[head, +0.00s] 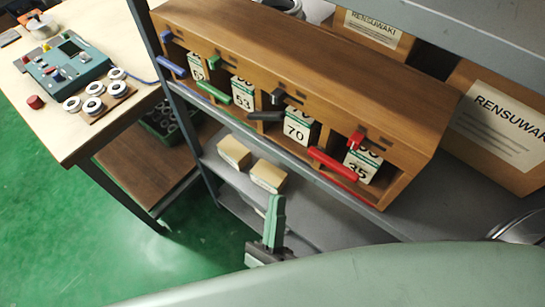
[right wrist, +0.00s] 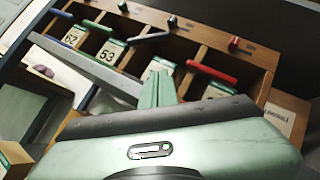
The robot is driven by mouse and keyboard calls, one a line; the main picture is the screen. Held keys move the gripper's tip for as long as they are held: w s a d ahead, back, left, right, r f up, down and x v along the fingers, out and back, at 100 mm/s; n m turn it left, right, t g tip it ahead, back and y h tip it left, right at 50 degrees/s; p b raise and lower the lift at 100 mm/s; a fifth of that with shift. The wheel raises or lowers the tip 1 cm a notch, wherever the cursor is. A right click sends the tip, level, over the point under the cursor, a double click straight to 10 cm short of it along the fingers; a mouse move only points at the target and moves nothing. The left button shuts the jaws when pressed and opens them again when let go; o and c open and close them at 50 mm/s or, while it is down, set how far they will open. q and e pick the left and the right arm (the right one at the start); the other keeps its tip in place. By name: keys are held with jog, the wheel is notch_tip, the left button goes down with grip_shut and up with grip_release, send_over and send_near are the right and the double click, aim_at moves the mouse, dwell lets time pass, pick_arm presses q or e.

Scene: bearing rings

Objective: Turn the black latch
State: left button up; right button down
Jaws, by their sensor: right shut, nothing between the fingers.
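The black latch (head: 277,97) is on the front of a wooden cubby cabinet (head: 290,60), above the compartment with the box marked 70 (head: 298,132). A black bar (head: 265,116) lies below it, across the left part of that opening. In the right wrist view the black latch (right wrist: 172,22) and its bar (right wrist: 150,36) show beyond the fingers. My right gripper (head: 275,205) is shut and empty, in front of and below the shelf, apart from the latch. Its closed fingers (right wrist: 158,80) also show in the right wrist view. My left gripper is not in view.
Blue (head: 167,37), green (head: 213,62) and red (head: 356,138) latches sit along the same cabinet, with matching bars. A grey shelf post (head: 178,100) stands left of it. Cardboard boxes (head: 500,120) are behind. A table (head: 100,30) with a control box (head: 68,62) and rings is at left.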

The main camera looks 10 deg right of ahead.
aim_at(266, 115)
jog(key=a+r+p+x, duration=0.1)
jog(key=p+x, duration=0.5)
jog(key=x, duration=0.6)
jog(key=shift+w+a+r, duration=0.15)
jog(key=shift+a+r, duration=0.35)
jog(key=shift+a, duration=0.05)
